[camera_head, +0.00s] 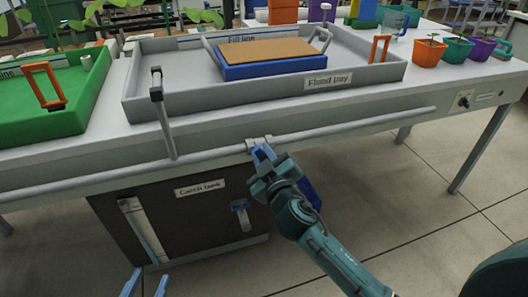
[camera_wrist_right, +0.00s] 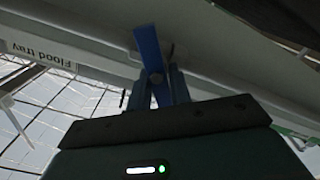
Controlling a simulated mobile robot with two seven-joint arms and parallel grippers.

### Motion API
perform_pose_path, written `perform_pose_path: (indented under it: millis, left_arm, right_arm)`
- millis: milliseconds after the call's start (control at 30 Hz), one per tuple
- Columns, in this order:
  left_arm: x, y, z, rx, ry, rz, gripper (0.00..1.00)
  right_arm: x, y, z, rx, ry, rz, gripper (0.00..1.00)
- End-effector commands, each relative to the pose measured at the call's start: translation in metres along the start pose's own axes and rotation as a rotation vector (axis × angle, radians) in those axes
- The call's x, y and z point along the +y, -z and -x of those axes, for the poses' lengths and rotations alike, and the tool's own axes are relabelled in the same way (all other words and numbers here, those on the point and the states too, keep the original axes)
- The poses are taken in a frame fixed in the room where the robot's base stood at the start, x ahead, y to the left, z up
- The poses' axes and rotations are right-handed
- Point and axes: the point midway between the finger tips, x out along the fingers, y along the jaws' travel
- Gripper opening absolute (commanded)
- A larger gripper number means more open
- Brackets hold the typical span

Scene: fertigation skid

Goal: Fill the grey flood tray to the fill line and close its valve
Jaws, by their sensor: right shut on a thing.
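The grey flood tray (camera_head: 390,72) stands on the bench, with a "Flood tray" label on its front wall and a blue-and-white fill line strip (camera_head: 256,38) on its inner back wall. I cannot make out a water level in it. A valve with a blue lever sits on the grey pipe below the tray; the lever (camera_wrist_right: 148,45) shows in the right wrist view. My right gripper (camera_head: 264,158) is shut on the blue lever; its fingers partly hide the lever in the head view. My left gripper (camera_head: 146,284) is open and empty at the bottom edge, fingertips apart.
A blue block with a brown top (camera_head: 262,66) lies in the tray. A green tray (camera_head: 45,110) stands left. A grey upright pipe (camera_head: 163,122) stands before the tray. The dark catch tank (camera_head: 185,225) is under the bench. Several potted seedlings (camera_head: 430,52) stand right.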

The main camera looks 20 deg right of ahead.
Motion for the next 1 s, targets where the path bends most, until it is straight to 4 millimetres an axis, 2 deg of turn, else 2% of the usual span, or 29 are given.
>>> perform_pose_path:
  millis: [600,633,833,1000]
  left_arm:
    - [-0.0003,-0.0007,0.0005,-0.019,0.000,0.006,0.34]
    - [-0.0004,-0.0007,0.0005,-0.019,0.000,0.006,0.34]
    - [-0.0005,-0.0005,0.0005,-0.018,0.000,0.005,0.34]
    - [-0.0006,-0.0002,0.0005,-0.016,0.001,0.005,0.34]
  right_arm:
    - [-0.0010,-0.0008,0.0003,-0.001,0.000,0.055,0.00]
    - [-0.0010,-0.0009,0.0003,-0.001,0.000,0.055,0.21]
    - [-0.0009,-0.0006,0.0002,-0.001,0.000,0.054,0.37]
    - [-0.0008,-0.0004,0.0001,0.000,0.000,0.054,0.38]
